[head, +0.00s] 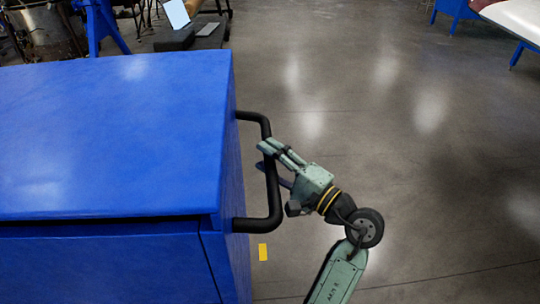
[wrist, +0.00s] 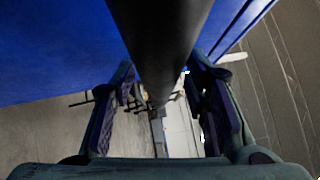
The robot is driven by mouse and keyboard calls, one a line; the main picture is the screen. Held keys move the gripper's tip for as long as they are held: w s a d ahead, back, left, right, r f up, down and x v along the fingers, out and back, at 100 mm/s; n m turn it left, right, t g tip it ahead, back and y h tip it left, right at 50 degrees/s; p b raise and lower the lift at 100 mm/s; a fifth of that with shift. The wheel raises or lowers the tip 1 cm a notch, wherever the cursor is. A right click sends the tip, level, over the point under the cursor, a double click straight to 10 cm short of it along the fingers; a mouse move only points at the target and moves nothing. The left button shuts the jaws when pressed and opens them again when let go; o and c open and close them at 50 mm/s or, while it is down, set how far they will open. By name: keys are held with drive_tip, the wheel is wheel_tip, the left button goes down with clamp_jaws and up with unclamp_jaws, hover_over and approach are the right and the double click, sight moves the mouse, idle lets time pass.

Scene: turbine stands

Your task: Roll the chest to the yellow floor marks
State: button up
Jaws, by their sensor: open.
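The blue chest (head: 110,135) fills the left of the head view and the top of the wrist view (wrist: 50,50). A black bar handle (head: 273,200) stands out from its right side. My gripper (head: 269,156) is at the middle of this handle, reaching in from the right. In the wrist view the handle bar (wrist: 160,45) runs between my two open fingers (wrist: 160,95), with gaps on both sides lower down. One yellow floor mark (head: 263,252) shows on the floor just right of the chest, below the handle. Other marks are not visible.
The grey floor (head: 400,150) right of the chest is open. A blue stand (head: 100,25) and dark equipment (head: 190,35) stand behind the chest. Another blue-legged stand with a white part (head: 515,18) is at the far top right.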

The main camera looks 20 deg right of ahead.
drive_tip(key=shift+c, duration=0.5)
clamp_jaws()
drive_tip(key=shift+d+f, duration=0.1)
idle(0.3)
